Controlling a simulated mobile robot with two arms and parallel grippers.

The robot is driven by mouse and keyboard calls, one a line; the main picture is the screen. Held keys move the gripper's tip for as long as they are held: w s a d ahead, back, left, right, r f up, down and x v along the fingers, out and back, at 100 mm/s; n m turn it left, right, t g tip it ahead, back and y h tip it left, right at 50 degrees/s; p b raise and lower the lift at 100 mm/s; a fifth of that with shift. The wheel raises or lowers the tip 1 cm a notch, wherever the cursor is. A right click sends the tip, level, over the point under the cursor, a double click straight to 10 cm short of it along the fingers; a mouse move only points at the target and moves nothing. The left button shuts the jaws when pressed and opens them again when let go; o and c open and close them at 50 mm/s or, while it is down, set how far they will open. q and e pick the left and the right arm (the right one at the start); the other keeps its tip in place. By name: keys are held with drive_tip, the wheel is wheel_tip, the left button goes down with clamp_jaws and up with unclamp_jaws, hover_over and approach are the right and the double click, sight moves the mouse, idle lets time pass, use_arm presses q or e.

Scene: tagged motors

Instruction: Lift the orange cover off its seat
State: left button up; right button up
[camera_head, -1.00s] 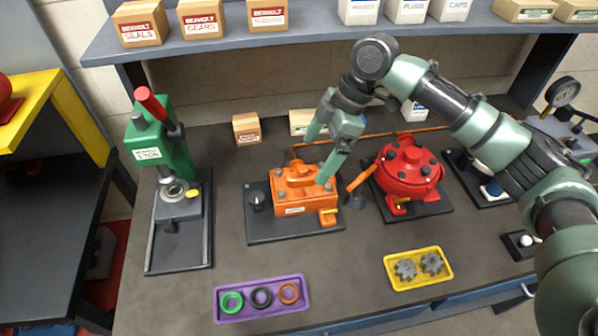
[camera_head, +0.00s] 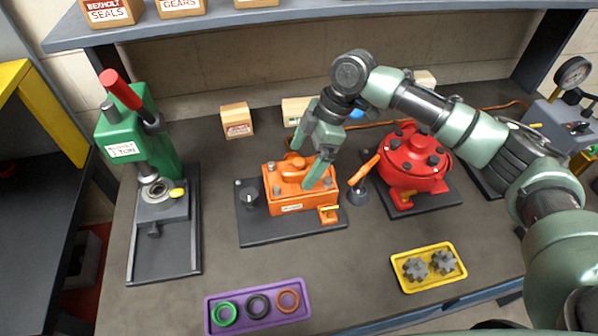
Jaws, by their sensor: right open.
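The orange cover (camera_head: 287,179) sits on an orange housing (camera_head: 292,205) fixed to a dark base plate (camera_head: 260,231), left of centre on the bench. It has a raised handle-like part on top and bolts at its corners. My right gripper (camera_head: 309,167) is open and points down at the cover. One finger is over the cover's right side and the other is near its back edge. I cannot tell whether either finger touches it. My left gripper is not in view.
A green press (camera_head: 137,142) stands left. A purple tray (camera_head: 246,318) with rings and a yellow tray (camera_head: 410,288) with gears lie in front. The bench between is clear.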

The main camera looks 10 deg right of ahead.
drive_tip(key=x, duration=0.2)
drive_tip(key=p+x, duration=0.1)
drive_tip(key=shift+w+f, duration=0.25)
drive_tip(key=shift+f, duration=0.15)
drive_tip(key=shift+s, duration=0.1)
drive_tip(key=c, duration=1.5)
drive_tip(key=shift+r, duration=0.1)
drive_tip(key=shift+c, duration=1.1)
wheel_tip(320, 180, up, 19)
drive_tip(key=b, duration=0.4)
wheel_tip(320, 180, up, 4)
drive_tip(key=p, duration=0.5)
hover_over(299, 169)
drive_tip(key=shift+w+b, duration=0.35)
drive_tip(key=shift+w, duration=0.05)
